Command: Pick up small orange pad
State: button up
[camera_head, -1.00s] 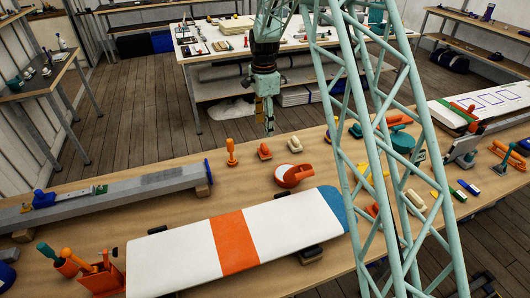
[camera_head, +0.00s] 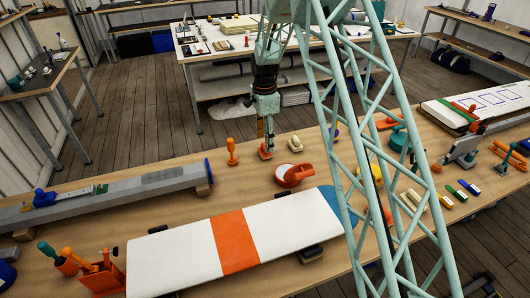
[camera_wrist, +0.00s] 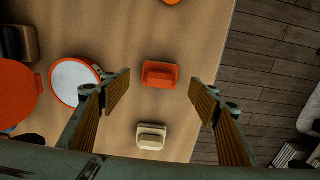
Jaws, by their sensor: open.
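The small orange pad (camera_wrist: 160,74) lies on the wooden workbench and shows near the middle of the wrist view, with a raised grip block on top. It also shows in the head view (camera_head: 265,154), partly hidden by the gripper. My gripper (camera_wrist: 160,97) is open and empty, with its two ribbed fingers left and right of the pad's position in the picture. In the head view my gripper (camera_head: 268,142) points down right above the pad. Whether the fingertips touch the pad or bench cannot be told.
A cream pad (camera_wrist: 151,136) lies close to the orange pad. An orange tape roll with a white face (camera_wrist: 75,80) lies to the left in the wrist view. An orange upright tool (camera_head: 231,152) stands left of the pad. The white striped board (camera_head: 180,245) lies in front.

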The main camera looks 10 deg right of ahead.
aim_at(264, 156)
jog(key=shift+f, duration=0.25)
jog(key=shift+f, duration=0.15)
jog(key=shift+d+f, duration=0.1)
jog(key=shift+f, duration=2.35)
jog(key=c, duration=1)
